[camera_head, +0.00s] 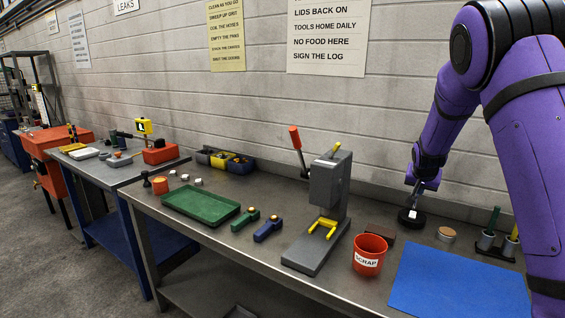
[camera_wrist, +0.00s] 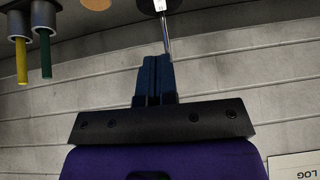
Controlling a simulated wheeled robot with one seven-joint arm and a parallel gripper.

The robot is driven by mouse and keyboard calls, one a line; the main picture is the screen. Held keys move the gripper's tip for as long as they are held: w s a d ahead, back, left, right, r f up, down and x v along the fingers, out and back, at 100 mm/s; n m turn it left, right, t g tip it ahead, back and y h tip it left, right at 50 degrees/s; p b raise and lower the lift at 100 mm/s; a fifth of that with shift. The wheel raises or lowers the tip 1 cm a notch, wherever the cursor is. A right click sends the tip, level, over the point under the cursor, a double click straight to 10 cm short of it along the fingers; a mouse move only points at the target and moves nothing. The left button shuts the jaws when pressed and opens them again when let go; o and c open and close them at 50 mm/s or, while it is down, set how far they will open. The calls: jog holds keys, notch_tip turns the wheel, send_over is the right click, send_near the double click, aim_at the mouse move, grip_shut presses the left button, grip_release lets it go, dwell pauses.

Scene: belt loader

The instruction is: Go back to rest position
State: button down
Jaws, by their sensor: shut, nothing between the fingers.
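My gripper (camera_wrist: 157,60) shows in the wrist view with its two dark blue fingers pressed together and nothing visible between them. In the head view my gripper (camera_head: 417,190) hangs at the end of my purple arm, low over the back right of the bench. A round black base (camera_head: 404,217) with a white square on it stands just below it. In the wrist view a thin metal rod (camera_wrist: 167,40) rises from this base right beside the fingers; I cannot tell whether they touch.
The grey bench (camera_head: 330,274) holds a red scrap bucket (camera_head: 368,260), a blue mat (camera_head: 455,284), a grey press (camera_head: 325,200), a green tray (camera_head: 200,206) and a tool holder (camera_head: 492,246). A brick wall (camera_head: 230,110) stands close behind. Space above the mat is clear.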

jog(key=s+a+r+n+y, duration=0.15)
jog(key=s+a+r, duration=0.35)
jog(key=s+r, duration=0.5)
jog(key=s+a+r+n+y, duration=0.15)
jog(key=s+a+r, duration=0.35)
jog(key=s+r, duration=0.5)
jog(key=s+a+n, duration=0.1)
jog(key=s+a, duration=0.2)
jog(key=s, duration=1)
jog(key=s+a+f+n, duration=0.1)
jog(key=s+a+n, duration=0.1)
jog(key=s, duration=1.2)
jog(key=shift+a+n+g, duration=0.3)
jog(key=shift+a+g, duration=0.1)
jog(key=shift+a, duration=0.2)
